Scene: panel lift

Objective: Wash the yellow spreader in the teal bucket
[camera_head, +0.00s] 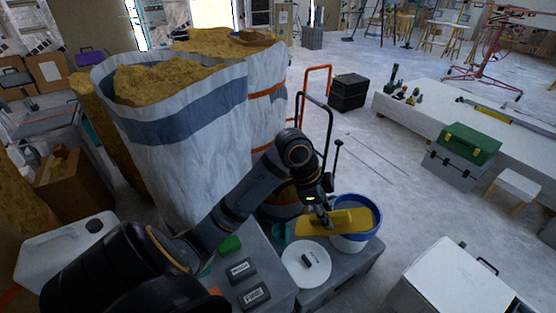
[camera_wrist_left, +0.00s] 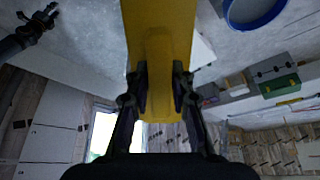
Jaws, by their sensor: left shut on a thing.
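My left gripper (camera_head: 326,213) is shut on the yellow spreader (camera_head: 345,222). The spreader is a broad yellow piece held over a white bucket with a blue rim (camera_head: 375,207), covering part of its opening. I cannot tell whether it touches the bucket. In the left wrist view, the spreader (camera_wrist_left: 160,45) extends up from between the left fingers (camera_wrist_left: 160,88), and a blue rim (camera_wrist_left: 255,12) shows apart from it at upper right. A teal container (camera_head: 278,231) is mostly hidden behind my left arm. A dark shape at the left wrist view's upper left may be my right gripper (camera_wrist_left: 38,25).
Large filled bags (camera_head: 190,140) stand behind my left arm. A white box (camera_head: 450,280) stands at front right, and a green-topped toolbox (camera_head: 467,145) stands farther back. Open floor lies between.

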